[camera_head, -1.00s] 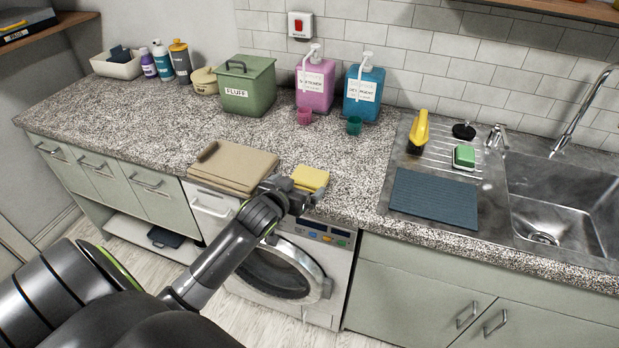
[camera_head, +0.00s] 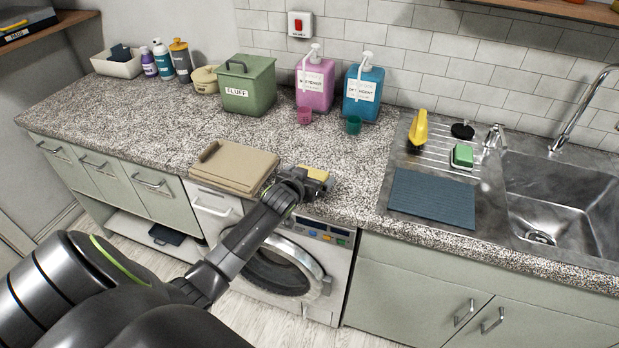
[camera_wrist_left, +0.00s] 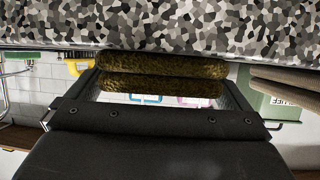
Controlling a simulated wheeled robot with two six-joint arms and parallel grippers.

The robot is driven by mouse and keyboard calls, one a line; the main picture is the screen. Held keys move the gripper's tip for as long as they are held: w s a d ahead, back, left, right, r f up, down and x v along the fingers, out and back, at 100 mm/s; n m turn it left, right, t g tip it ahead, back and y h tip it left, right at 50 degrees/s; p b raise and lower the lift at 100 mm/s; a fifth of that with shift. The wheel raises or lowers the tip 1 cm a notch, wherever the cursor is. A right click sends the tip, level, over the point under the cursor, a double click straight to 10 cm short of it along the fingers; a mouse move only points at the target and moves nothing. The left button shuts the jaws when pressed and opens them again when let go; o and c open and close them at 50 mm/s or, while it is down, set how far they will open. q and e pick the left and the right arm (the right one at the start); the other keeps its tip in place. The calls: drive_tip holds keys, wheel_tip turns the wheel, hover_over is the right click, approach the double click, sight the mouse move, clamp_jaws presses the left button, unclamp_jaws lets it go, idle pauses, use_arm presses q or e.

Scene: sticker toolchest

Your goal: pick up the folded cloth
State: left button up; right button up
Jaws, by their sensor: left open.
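The folded cloth (camera_head: 316,173) is small and yellow and lies on the counter near its front edge, partly hidden by my left gripper (camera_head: 307,179). In the left wrist view the cloth (camera_wrist_left: 163,77) shows as two thick folded layers, dark in shade, lying between the fingers of my left gripper (camera_wrist_left: 160,92). The jaws are open, with a finger toward each end of the cloth. I cannot tell whether either finger touches it. My right gripper is in neither view.
A tan folded board or mat (camera_head: 234,166) lies just left of the cloth. A green FLUFF bin (camera_head: 248,88), pink (camera_head: 315,84) and blue (camera_head: 363,94) dispensers stand behind. A dark mat (camera_head: 432,199) and the sink (camera_head: 563,205) are to the right.

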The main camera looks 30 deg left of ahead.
use_arm(q)
drive_tip(key=c, duration=0.7)
drive_tip(key=shift+w, duration=0.1)
